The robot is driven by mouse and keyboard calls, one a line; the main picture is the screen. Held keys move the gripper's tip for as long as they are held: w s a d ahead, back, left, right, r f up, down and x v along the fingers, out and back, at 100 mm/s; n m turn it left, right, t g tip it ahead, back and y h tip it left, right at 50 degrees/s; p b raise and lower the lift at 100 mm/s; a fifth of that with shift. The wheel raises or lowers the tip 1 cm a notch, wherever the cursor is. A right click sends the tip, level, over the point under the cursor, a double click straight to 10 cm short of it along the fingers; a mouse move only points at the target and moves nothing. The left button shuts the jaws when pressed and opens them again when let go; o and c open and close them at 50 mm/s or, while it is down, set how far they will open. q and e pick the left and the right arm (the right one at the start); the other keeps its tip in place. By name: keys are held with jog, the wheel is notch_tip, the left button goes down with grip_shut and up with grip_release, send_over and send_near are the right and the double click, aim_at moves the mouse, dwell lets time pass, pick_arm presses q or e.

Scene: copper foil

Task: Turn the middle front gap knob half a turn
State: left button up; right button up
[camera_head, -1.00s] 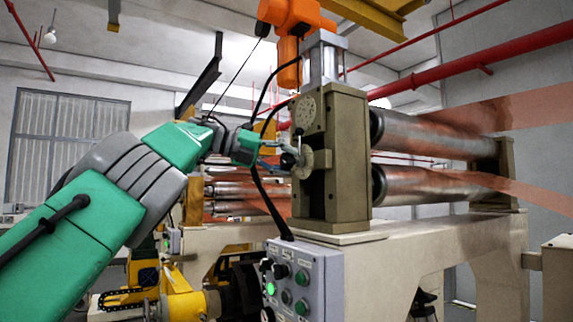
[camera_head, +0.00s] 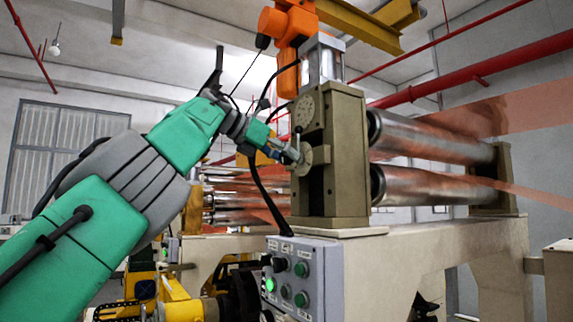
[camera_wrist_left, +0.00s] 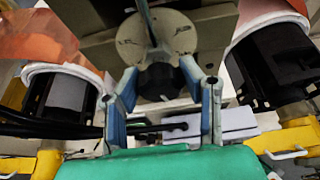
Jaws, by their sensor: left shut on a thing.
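The front gap knob (camera_head: 304,158) is on the beige roll stand, with a pale round plate and a thin upright lever beside it. My left gripper (camera_head: 288,152) reaches it from the left. In the left wrist view, its two blue-grey fingers (camera_wrist_left: 165,85) stand on either side of the dark knob grip (camera_wrist_left: 158,82), closed on it. The pale marked disc (camera_wrist_left: 155,38) lies just beyond. The fingers partly cover the knob in the head view. My right gripper is not in view.
The beige stand (camera_head: 345,150) carries steel rollers (camera_head: 430,135) with copper foil. A grey control box (camera_head: 303,258) with several buttons stands below the knob. A black cable (camera_head: 265,195) hangs close below my gripper. An orange unit (camera_head: 288,40) is above.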

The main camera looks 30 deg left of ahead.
pick_arm(q)
jog(key=shift+w+f+m+y+b, duration=0.1)
jog(key=shift+f+m+y+b, duration=0.2)
jog(key=shift+m+b, duration=0.15)
jog(key=shift+r, duration=0.1)
jog(key=o, duration=0.9)
jog(key=shift+o, duration=1.1)
jog(key=shift+w+a, duration=0.1)
jog(key=shift+w, duration=0.1)
jog(key=shift+s+a+r, duration=0.1)
jog(key=shift+s+r, duration=0.1)
jog(key=shift+s, duration=0.15)
jog(key=v, duration=1.1)
jog(key=shift+a+f, duration=0.15)
jog(key=shift+f, duration=0.1)
